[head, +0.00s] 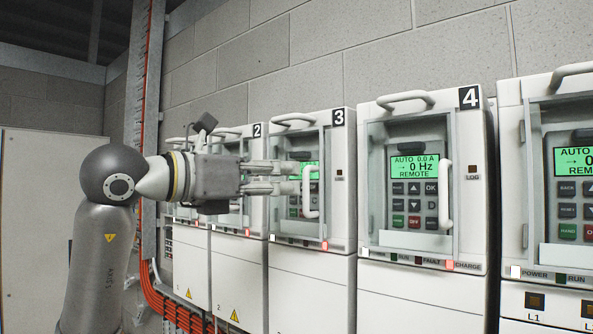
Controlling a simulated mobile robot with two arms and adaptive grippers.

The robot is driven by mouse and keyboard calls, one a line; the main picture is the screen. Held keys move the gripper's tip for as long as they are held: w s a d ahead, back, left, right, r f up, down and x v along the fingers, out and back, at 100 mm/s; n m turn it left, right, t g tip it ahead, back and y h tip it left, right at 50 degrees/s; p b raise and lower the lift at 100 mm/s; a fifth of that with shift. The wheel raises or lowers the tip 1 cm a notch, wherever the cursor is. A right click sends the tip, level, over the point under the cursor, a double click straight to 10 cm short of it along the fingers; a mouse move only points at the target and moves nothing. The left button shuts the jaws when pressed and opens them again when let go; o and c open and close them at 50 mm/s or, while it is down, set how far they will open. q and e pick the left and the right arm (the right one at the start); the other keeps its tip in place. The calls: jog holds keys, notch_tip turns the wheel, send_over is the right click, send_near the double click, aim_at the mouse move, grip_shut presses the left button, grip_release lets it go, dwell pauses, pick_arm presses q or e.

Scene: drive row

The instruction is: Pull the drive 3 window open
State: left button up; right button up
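Drive 3 (340,215) is a white wall unit with a black "3" label (337,117), left of drive 4. Its clear window (298,145) looks shut over a green display and keypad. A white vertical handle (311,192) is on the window's right side. My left gripper (296,178) reaches in from the left in front of this window. Its two fingers are apart, with a gap between them, and the tips are close to the handle. I cannot tell whether they touch it. The fingers partly hide the display and keypad. My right gripper is not in view.
Drive 4 (475,230) stands to the right with its window (380,150) shut and its own white handle (445,195). Another drive (510,130) is at the right edge. Drive 2 (240,255) is on the left, partly behind my gripper. Orange cables (160,300) run beside it.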

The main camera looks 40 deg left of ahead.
aim_at(296, 178)
pick_arm(q)
jog(key=shift+p+x, duration=0.55)
jog(key=shift+x, duration=1.55)
jog(key=shift+c, duration=0.5)
grip_shut()
